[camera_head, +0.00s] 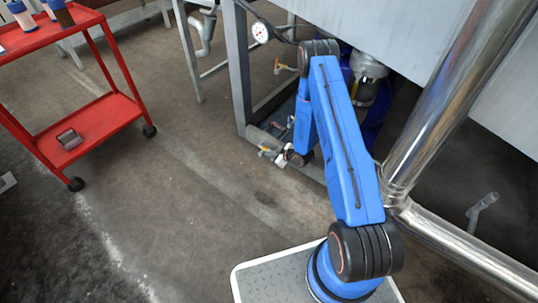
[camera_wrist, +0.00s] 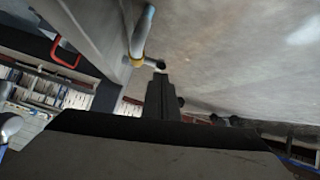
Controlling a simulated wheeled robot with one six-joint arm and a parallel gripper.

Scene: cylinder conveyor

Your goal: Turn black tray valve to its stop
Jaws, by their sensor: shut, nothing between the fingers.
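My gripper (camera_head: 279,160) reaches down by the foot of the grey tank frame in the head view. In the wrist view its dark fingers (camera_wrist: 158,82) are together and empty. A small yellow-and-white fitting (camera_head: 264,151) shows beside the gripper in the head view. In the wrist view a pale pipe with a yellow collar (camera_wrist: 138,54) and a short, dark-ended side stub lies just past the fingertips; I cannot tell if they touch. A red looped handle (camera_wrist: 66,52) is at upper left there. I cannot tell which part is the black tray valve.
A grey metal frame (camera_head: 240,75) stands left of my arm, with a dial gauge (camera_head: 261,33) and an orange-handled fitting (camera_head: 284,67). A thick shiny pipe (camera_head: 440,95) runs close on the right. A red cart (camera_head: 96,117) stands at left. Floor between is clear.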

